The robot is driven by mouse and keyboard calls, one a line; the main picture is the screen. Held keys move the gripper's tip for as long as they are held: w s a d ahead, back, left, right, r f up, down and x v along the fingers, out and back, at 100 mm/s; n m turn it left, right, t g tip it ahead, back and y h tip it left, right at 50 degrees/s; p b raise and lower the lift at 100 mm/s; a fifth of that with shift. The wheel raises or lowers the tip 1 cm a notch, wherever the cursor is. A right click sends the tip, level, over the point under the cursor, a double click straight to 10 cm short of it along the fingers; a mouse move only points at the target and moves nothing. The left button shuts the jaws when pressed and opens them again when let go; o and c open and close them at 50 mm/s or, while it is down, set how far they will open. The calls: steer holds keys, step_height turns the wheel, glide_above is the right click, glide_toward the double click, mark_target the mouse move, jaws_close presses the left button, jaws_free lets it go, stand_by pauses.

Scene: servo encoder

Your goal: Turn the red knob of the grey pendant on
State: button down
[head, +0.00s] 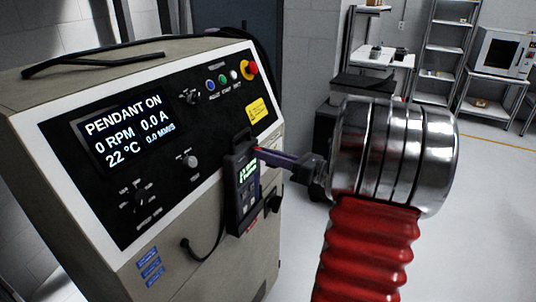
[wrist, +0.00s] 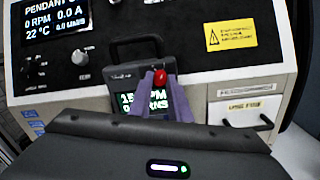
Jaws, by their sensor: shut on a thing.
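The grey pendant (head: 234,200) hangs upright on the front of the cabinet and has a handle on top. Its lit screen also shows in the wrist view (wrist: 127,103), with "RPM" partly readable. The red knob (wrist: 160,76) is at the pendant's upper right in the wrist view. My gripper (head: 262,152) reaches the pendant from the right. In the wrist view its two purple fingers (wrist: 159,86) are shut on the red knob, one on either side. The fingers hide part of the pendant's face below the knob.
The cabinet display (head: 124,129) reads "PENDANT ON", 0 RPM, 0.0 A. A red emergency button (head: 250,69) and small coloured buttons sit at the panel's upper right, above a yellow label (head: 258,110). A black cable (head: 203,252) loops below the pendant. Open floor lies to the right.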

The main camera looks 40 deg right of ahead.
stand_by(0.4)
steer(key=c, duration=1.6)
jaws_free()
steer(key=shift+c, duration=0.2)
steer(key=shift+m, duration=0.3)
steer(key=v, duration=1.3)
steer(key=shift+s+d, duration=0.15)
steer(key=shift+s, duration=0.25)
steer(key=shift+f, duration=0.1)
